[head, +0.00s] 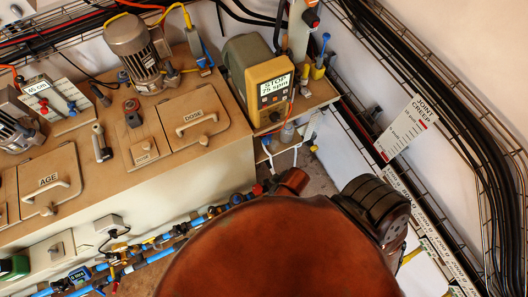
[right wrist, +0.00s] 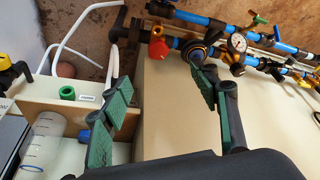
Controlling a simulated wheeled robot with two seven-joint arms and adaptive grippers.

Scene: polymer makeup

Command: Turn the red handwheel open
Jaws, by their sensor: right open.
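The red handwheel (right wrist: 160,48) shows in the right wrist view, at the left end of the blue pipework, on a dark fitting. It is seen small and at an angle, so how far it is turned cannot be told. My right gripper (right wrist: 160,92) is open and empty, its green-padded fingers wide apart. The handwheel appears beyond the gap between the fingertips, apart from them. In the head view a small red part (head: 258,190) at the pipe end may be the same wheel. My own arm covers the lower middle there and hides the right gripper. My left gripper is not in view.
Blue pipes (right wrist: 205,20) with a round gauge (right wrist: 237,43) and several valves run right of the handwheel. A cream box wall (right wrist: 240,115) lies below them. A clear bottle (right wrist: 45,145) and white hoses (right wrist: 72,58) are at left. A cable rack (head: 440,100) lines the right wall.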

